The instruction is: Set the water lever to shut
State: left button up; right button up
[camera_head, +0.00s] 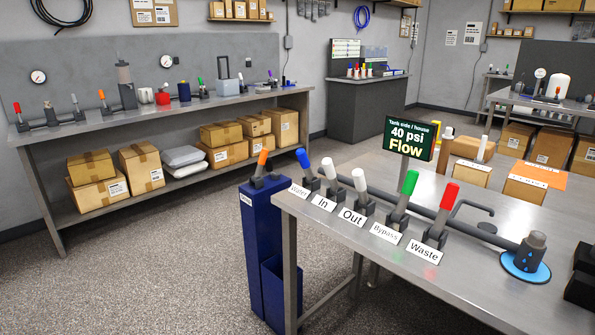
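The water lever (304,160) has a blue handle and stands on the pipe at the left end of the steel table. Its handle tilts up and to the left. A label reading "Water" (299,190) lies in front of it. I cannot tell from its tilt whether it is open or shut. To its right along the pipe are white levers at "In" (330,170) and "Out" (360,181), a green one at "Bypass" (409,183) and a red one at "Waste" (449,196). A sign (410,139) reads "Tank side / house 40 psi Flow". Neither gripper shows.
A blue stand (258,245) with an orange-handled lever (262,158) is beside the table's left end. A grey knob on a blue disc (526,267) sits at the pipe's right end. The table front (370,270) is bare. Open floor (150,280) lies to the left.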

aim_at(301, 154)
jog(key=i+j, duration=0.9)
jog(key=i+j+z, duration=0.05)
